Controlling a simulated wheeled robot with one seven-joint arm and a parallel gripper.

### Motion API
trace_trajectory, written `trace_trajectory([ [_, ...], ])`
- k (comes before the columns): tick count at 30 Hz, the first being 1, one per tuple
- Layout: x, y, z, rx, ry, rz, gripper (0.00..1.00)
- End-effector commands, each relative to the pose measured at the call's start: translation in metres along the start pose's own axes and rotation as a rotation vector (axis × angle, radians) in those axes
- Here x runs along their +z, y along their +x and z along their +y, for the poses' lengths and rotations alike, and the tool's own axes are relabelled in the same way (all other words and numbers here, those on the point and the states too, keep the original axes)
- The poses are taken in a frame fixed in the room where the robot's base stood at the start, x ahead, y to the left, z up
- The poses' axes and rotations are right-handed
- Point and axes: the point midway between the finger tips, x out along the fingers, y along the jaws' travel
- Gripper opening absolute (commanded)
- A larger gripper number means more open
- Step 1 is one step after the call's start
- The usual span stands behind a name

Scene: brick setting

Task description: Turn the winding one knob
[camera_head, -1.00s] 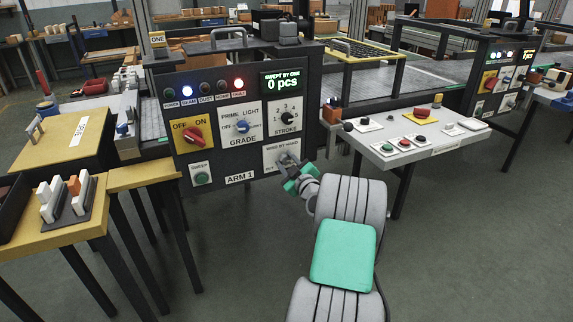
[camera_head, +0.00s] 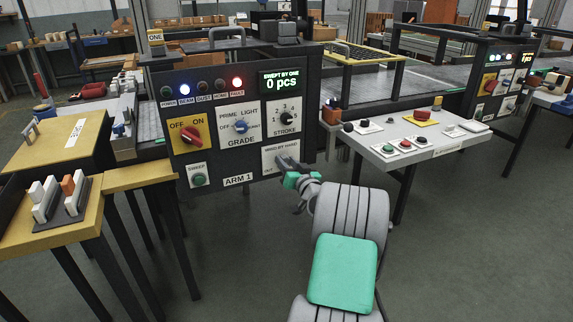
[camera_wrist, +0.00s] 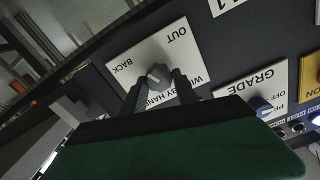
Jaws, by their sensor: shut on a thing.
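The winding knob (camera_wrist: 158,73) is a grey knob on a white plate (camera_wrist: 122,67) marked WIND BY HAND, with BACK and OUT on it. In the head view this plate (camera_head: 270,152) is at the lower right of the dark ARM 1 panel (camera_head: 232,163). My gripper (camera_head: 284,163) is at the plate and covers the knob there. In the wrist view my gripper (camera_wrist: 161,82) has one dark finger on either side of the knob, shut on it. A white mark shows on the knob, between the fingers.
On the same panel are a red OFF/ON switch (camera_head: 191,134), a blue GRADE knob (camera_head: 241,126), a black STROKE knob (camera_head: 286,117) and a green SWEEP button (camera_head: 199,180). A grey control table (camera_head: 408,150) stands close on the right.

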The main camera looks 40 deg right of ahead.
Motion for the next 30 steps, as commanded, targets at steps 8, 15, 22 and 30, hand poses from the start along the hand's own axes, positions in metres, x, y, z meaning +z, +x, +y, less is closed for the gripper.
trace_trajectory([
  [8, -0.0005, -0.0002, 0.0016, 0.001, 0.259, -0.001, 0.0],
  [15, -0.0006, -0.0002, 0.0024, 0.002, 0.461, -0.001, 0.0],
  [22, 0.0003, -0.0002, 0.0031, 0.002, 0.6, -0.001, 0.0],
  [30, 0.0007, -0.0002, 0.0033, 0.001, 0.676, 0.0, 0.0],
])
